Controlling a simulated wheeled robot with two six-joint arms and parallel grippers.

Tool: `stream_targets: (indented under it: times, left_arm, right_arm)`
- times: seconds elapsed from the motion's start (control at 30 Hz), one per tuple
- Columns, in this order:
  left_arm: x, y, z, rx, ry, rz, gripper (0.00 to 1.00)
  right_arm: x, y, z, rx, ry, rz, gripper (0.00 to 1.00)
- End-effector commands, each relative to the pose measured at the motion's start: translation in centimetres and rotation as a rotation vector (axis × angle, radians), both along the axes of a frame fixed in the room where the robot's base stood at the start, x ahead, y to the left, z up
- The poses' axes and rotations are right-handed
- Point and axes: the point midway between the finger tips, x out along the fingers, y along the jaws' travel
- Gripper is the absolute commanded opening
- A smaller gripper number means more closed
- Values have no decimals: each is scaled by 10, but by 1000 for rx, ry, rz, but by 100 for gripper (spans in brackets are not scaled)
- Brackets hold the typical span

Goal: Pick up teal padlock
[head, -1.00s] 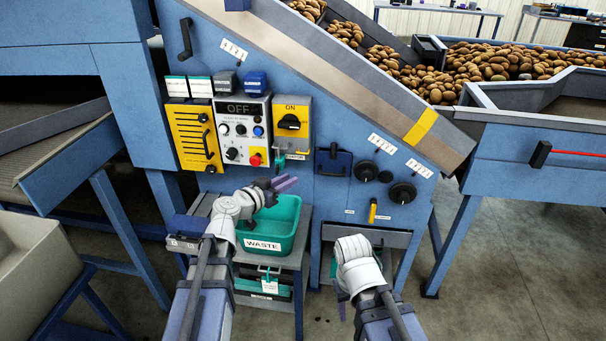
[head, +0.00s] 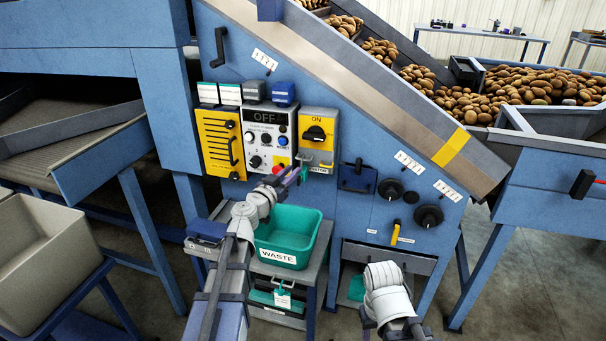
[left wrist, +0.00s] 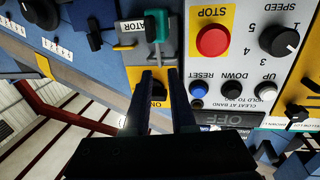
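In the head view the padlock (head: 305,174) is a small teal patch under the yellow switch box, partly covered by my left gripper. My left gripper (head: 291,175) is open and empty, pointing at the panel. In the left wrist view its two fingers (left wrist: 159,73) have a narrow gap between them, just short of the padlock. My right arm is low at the lower right; its fingers are mostly hidden.
The control panel (head: 268,137) and yellow switch box (head: 318,125) are on the blue machine wall. A teal waste bin (head: 283,257) stands on a stand below my left gripper. Black knobs (head: 429,216) are to the right. A grey bin (head: 30,260) is at the left.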

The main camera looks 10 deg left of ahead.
Motion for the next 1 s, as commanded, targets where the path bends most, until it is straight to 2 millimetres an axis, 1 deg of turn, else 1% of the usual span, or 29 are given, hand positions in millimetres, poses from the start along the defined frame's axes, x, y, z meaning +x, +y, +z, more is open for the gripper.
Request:
stream_targets:
  times: [0.03, 0.2, 0.33, 0.57, 0.77, 1.0]
  left_arm:
    - [8, -2, -1, 0, 0, -2, 24]
    - [33, -7, -2, 0, 0, -1, 24]
    - [45, -11, -2, 0, 0, -2, 24]
    - [45, -12, -2, 0, 0, 0, 22]
    - [45, -11, -2, 0, 0, 0, 0]
    - [44, -12, -2, 0, 0, -1, 0]
  right_arm:
    - [0, 0, -1, 0, 0, 0, 50]
    - [0, 0, -2, 0, 0, 0, 50]
    - [0, 0, -2, 0, 0, 0, 50]
    - [0, 0, -2, 0, 0, 0, 50]
    - [0, 0, -2, 0, 0, 0, 50]
    - [0, 0, -2, 0, 0, 0, 50]
